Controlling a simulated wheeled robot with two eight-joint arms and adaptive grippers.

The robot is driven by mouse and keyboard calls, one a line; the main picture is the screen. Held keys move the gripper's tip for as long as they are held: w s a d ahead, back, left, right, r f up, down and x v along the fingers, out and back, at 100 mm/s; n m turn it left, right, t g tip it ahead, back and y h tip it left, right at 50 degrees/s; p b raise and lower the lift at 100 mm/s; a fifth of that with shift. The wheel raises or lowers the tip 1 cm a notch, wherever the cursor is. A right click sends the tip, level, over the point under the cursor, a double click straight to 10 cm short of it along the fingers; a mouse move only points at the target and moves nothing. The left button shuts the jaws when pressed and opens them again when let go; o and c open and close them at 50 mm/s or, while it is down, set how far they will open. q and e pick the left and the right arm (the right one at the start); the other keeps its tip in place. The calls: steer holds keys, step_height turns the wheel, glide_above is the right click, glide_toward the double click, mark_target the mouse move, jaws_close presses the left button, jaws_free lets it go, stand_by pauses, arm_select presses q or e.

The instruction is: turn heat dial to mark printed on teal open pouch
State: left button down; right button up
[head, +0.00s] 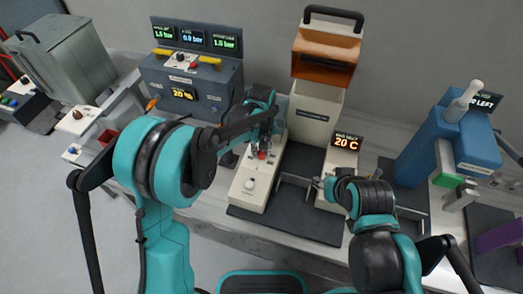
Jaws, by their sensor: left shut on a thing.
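The sealing machine has a white left console (248,200), a dark bed (305,224) and a right-hand panel with a display (346,143) reading 20 C. My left gripper (262,150) is over the far part of the left console, shut on a small part with red showing; the arm and fingers hide most of it, so I cannot tell whether it is the heat dial. A pale round knob (250,184) sits nearer on that console. My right gripper (322,184) is beside the right-hand panel; its jaw state is unclear. I cannot make out a teal open pouch.
An orange-and-white housing (317,88) with a black handle stands behind the bed. A grey unit with displays (190,85) is at back left. A blue machine (445,140) stands at right. A grey metal box (62,62) is at far left.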

mark_target(261, 152)
arm_select(q)
steer(key=m, duration=0.5)
steer(key=shift+m, duration=0.3)
steer(key=m, duration=0.5)
steer(key=shift+m, duration=0.3)
steer(key=c, duration=1.2)
jaws_free()
step_height(261, 152, up, 12)
